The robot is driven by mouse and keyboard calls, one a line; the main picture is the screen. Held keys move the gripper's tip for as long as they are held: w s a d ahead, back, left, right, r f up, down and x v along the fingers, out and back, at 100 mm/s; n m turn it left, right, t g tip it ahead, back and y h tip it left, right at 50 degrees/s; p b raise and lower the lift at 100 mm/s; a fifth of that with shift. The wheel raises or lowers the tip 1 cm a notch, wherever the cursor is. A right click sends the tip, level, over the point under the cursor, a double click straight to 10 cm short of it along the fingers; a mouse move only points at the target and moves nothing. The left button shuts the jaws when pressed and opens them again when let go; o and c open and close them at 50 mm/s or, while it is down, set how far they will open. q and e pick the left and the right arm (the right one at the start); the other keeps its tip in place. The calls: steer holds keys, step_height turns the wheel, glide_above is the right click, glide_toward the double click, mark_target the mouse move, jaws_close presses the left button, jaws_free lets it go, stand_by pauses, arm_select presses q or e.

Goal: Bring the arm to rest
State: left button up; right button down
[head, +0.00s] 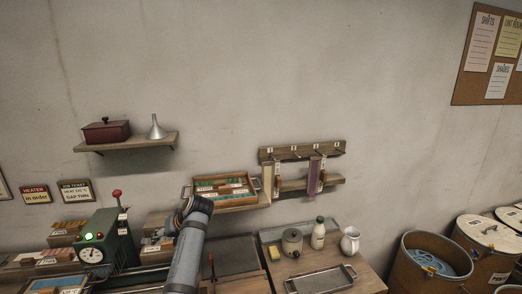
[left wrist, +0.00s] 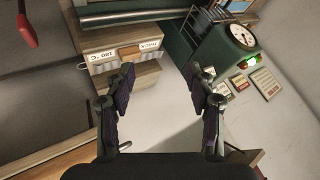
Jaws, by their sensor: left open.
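My left arm rises from the bottom of the head view, and its dark left gripper (head: 190,207) is in front of the wall, beside the shelf tray as seen there. The fingers are mostly hidden in that view. In the left wrist view the left gripper (left wrist: 161,80) has its two dark-padded fingers spread wide with nothing between them. Beyond the fingers lie bare floor or wall surface and a wooden box with labels (left wrist: 122,55). My right gripper is not in view.
A green machine (head: 110,240) with gauge, green lamp and red-knobbed lever stands left. A wooden tray (head: 222,190) of coloured pieces sits right of the gripper. A kettle-like pot (head: 292,242), bottle (head: 318,234), white jug (head: 350,241) and metal tray (head: 320,280) stand right. Barrels stand far right.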

arm_select(q)
steer(key=s+f+m+h, duration=0.2)
steer(key=s+f+h, duration=0.1)
steer(key=s+f, duration=1.25)
steer(key=s+d+m+h, duration=0.2)
steer(key=s+d, duration=0.1)
steer(key=s, duration=0.6)
steer(key=s+d+m+h, duration=0.2)
steer(key=s+d, duration=0.1)
steer(key=s, duration=0.7)
step_height(320, 180, down, 26)
steer(key=a+g+b, duration=0.1)
steer(key=a+b, duration=0.1)
steer(key=a, duration=0.1)
steer(key=s+a+f+g, duration=0.1)
steer(key=s+f, duration=1.8)
steer(key=s, duration=0.1)
steer(key=shift+s+f+n+b, duration=0.15)
steer(key=shift+f+n+b, duration=0.2)
steer(key=shift+n+b, duration=0.1)
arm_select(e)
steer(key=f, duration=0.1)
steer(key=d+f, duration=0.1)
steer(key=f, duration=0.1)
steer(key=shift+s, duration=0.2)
